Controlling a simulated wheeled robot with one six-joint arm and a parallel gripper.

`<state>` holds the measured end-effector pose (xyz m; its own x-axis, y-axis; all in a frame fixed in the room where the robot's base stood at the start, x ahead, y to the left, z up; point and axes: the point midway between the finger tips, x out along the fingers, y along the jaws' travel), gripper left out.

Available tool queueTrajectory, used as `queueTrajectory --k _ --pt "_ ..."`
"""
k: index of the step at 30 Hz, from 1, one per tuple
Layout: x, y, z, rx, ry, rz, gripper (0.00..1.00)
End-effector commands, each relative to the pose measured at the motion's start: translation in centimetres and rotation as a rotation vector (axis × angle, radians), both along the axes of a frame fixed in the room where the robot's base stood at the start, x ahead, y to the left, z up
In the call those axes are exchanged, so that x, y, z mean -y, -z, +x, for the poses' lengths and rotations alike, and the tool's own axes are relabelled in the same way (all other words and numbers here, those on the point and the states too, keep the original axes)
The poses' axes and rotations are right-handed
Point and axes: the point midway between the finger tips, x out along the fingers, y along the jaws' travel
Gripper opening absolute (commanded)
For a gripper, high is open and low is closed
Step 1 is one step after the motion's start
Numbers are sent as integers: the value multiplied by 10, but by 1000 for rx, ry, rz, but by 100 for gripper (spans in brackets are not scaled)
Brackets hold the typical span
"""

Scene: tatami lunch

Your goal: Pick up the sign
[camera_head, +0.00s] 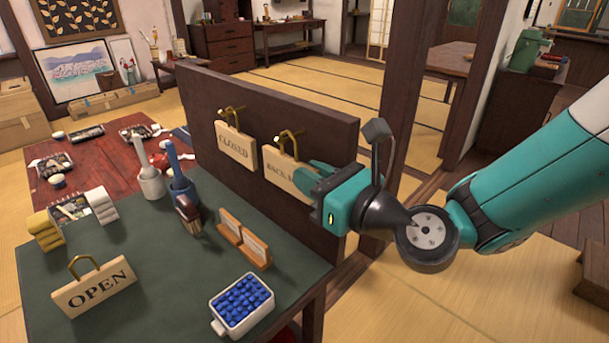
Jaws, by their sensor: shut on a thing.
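A wooden sign reading "BACK" (279,167), its other letters hidden by my fingers, hangs by a brass loop at a hook on the dark wooden panel (320,125). My gripper (309,177) is shut on the right edge of this sign, reaching in from the right. A second wooden sign reading "CLOSED" (236,148) hangs on the panel to its left. A third sign reading "OPEN" (95,288) stands on the green table top (150,315) at the front left, with a brass loop on top.
A red-brown low table (100,180) with dishes lies behind. Tatami floor is open beyond the panel.

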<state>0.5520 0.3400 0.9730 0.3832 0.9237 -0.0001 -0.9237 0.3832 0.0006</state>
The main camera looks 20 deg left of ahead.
Motion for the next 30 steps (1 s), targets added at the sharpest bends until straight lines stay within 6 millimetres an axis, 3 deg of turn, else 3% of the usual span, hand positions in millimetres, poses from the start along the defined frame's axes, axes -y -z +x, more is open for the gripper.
queueTrajectory --k 5,11,19,30 --pt "0 -19 0 3 0 1 0" --pt "-16 -17 -39 -3 -8 -1 0" --pt "-48 -24 -116 -2 -11 -4 0" --pt "-67 -18 -160 -1 -3 0 0"
